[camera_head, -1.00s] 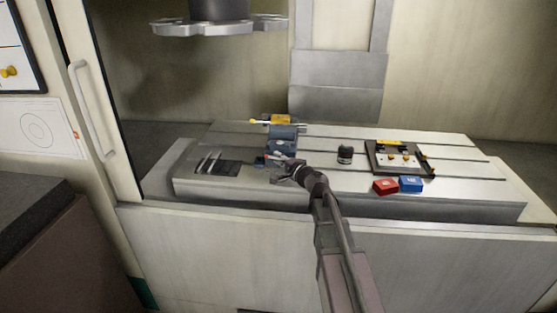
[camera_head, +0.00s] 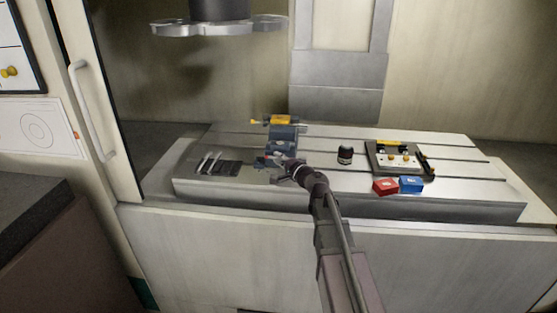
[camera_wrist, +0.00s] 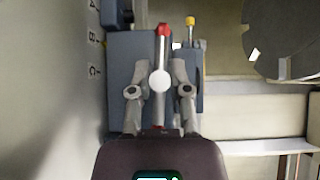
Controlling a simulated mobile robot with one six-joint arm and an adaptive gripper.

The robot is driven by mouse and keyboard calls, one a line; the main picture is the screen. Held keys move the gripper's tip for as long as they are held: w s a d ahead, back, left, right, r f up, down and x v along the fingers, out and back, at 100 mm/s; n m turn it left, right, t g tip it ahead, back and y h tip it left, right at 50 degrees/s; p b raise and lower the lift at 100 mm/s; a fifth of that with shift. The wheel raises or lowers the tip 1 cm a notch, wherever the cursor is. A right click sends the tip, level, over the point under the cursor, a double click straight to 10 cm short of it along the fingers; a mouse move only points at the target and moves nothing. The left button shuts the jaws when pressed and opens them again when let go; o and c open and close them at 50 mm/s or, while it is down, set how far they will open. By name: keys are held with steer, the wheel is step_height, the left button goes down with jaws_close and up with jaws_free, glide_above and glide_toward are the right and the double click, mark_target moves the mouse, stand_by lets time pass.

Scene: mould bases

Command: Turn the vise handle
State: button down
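The blue-grey vise (camera_head: 284,146) stands on the slotted machine table, toward its left half. In the wrist view its body (camera_wrist: 127,60) lies under my gripper. The vise handle (camera_wrist: 162,50) is a light metal bar with a red end and a round white piece at its middle; it runs lengthwise in the view. My gripper (camera_wrist: 164,70) is open, with one finger on each side of the bar. Gaps show between the fingers and the bar. In the head view my gripper (camera_head: 279,163) is at the vise's front, and the handle is too small to make out clearly.
A slotted dark block (camera_head: 217,165) lies left of the vise. A dark cylinder (camera_head: 345,154), a tray of parts (camera_head: 373,158), a red box (camera_head: 385,187) and a blue box (camera_head: 411,184) are to the right. A large tool disc (camera_head: 220,24) hangs above.

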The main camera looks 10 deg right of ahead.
steer(key=c, duration=0.6)
jaws_free()
steer(key=shift+w, duration=0.1)
steer(key=v, duration=1.2)
steer(key=shift+f, duration=0.1)
steer(key=shift+o, duration=0.4)
